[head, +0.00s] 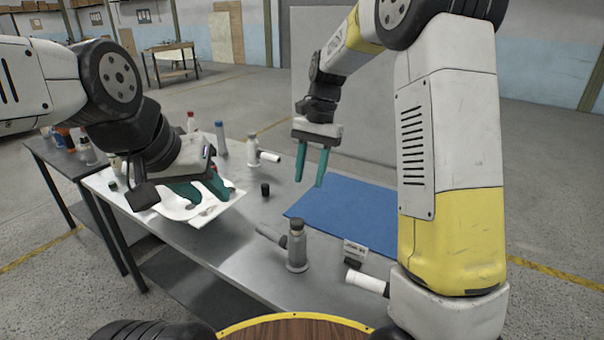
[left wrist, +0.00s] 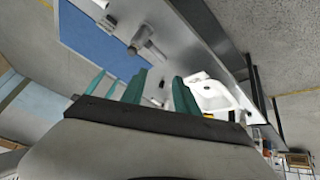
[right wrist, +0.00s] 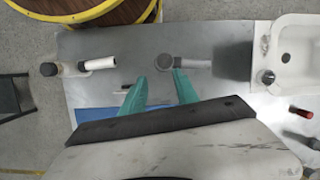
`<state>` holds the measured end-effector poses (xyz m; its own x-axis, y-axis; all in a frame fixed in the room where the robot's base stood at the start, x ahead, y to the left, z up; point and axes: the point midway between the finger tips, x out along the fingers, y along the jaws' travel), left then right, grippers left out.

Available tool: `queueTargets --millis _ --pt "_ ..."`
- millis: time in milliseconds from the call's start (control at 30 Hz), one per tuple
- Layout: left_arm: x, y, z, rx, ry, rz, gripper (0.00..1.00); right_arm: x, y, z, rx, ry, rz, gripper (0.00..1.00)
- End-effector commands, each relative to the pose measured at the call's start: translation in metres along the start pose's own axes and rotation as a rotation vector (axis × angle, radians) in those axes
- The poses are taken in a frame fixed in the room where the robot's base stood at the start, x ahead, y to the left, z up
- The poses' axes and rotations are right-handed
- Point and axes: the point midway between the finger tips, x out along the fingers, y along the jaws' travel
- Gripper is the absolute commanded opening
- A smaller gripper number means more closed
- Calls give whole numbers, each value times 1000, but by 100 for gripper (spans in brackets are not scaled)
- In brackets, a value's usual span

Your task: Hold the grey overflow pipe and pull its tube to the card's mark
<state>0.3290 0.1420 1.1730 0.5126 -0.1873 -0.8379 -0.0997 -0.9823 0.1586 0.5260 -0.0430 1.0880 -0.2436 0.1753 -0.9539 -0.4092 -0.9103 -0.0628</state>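The grey overflow pipe (head: 297,250) stands upright near the front of the metal table, its grey tube (head: 271,236) sticking out to the left. It also shows in the left wrist view (left wrist: 138,42) and, beyond my right fingertips, in the right wrist view (right wrist: 166,61). A small printed card (head: 356,251) stands to its right; I cannot make out its mark. My left gripper (head: 202,188) is open and empty, over the white bathtub shell (head: 232,200). My right gripper (head: 310,182) is open and empty above the blue mat, apart from the pipe.
The blue mat (head: 335,212) lies at the table's right. A white tube (head: 365,282) lies beside my right arm. Another pipe (head: 254,152) stands at the back, with a dark cap (head: 265,190) nearer. Bottles (head: 222,138) stand behind the shell. Metal around the grey pipe is mostly clear.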

Motion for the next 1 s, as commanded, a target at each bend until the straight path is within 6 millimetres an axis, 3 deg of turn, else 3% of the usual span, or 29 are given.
queueTargets --millis 133,300,567,1000 --pt "0 0 0 0 0 0 38 16 -13 -10 37 -39 40 36" --pt "6 3 1 -30 -30 16 72 21 -17 -12 51 -52 53 36" --pt "51 27 11 -285 -252 145 72 21 -16 -12 50 -51 53 36" --pt "142 70 5 -963 -655 384 72 21 -16 -12 50 -51 52 36"
